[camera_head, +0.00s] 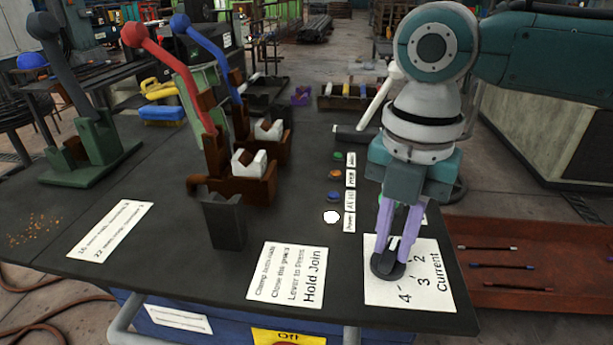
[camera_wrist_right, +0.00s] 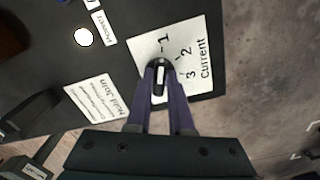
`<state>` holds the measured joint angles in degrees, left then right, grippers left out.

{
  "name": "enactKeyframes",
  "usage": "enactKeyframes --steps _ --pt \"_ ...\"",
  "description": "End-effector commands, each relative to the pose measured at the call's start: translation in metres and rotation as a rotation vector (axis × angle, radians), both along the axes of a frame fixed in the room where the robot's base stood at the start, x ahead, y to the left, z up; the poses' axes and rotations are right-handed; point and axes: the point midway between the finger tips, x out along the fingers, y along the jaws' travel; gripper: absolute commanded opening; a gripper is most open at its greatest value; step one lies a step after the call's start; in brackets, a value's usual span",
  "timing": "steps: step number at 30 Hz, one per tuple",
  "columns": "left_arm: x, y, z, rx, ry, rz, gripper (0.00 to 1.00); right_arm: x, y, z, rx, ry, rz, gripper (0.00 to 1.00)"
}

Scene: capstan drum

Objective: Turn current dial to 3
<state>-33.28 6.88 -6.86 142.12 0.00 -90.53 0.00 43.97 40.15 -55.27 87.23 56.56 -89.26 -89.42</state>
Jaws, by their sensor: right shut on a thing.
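The current dial (camera_head: 383,268) is a dark round knob on a white card (camera_head: 435,297) at the front right of the table. The card reads "Current", with the numbers 2, 3 and 4 visible in the head view. In the right wrist view the dial (camera_wrist_right: 159,64) shows a light bar, and 1, 2 and 3 are readable on the card (camera_wrist_right: 205,42); the 4 is hidden there. My right gripper (camera_head: 394,254) points down with its purple fingers shut on the dial. I cannot tell clearly which number the dial points to. My left gripper is not in view.
Small round buttons (camera_head: 334,174) with labels and a white disc (camera_head: 331,217) lie left of my right arm. A "Hold Join" card (camera_head: 288,274) lies left of the dial. Red and blue levers (camera_head: 172,62) stand farther left. A brown tray (camera_head: 540,250) is at the right.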

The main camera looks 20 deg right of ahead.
Motion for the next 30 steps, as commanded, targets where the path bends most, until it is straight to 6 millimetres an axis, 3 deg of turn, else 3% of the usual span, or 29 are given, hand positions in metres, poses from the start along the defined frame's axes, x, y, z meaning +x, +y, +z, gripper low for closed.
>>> enactKeyframes --steps 4,19,30 --pt "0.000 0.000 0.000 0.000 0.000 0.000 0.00 0.000 0.000 0.000 -0.001 0.001 0.000 0.00" --pt "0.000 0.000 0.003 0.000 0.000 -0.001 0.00 0.000 0.000 0.001 -0.001 0.002 -0.013 0.00" --pt "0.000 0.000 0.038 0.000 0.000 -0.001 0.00 -0.002 0.000 0.006 0.001 0.005 -0.202 0.00"
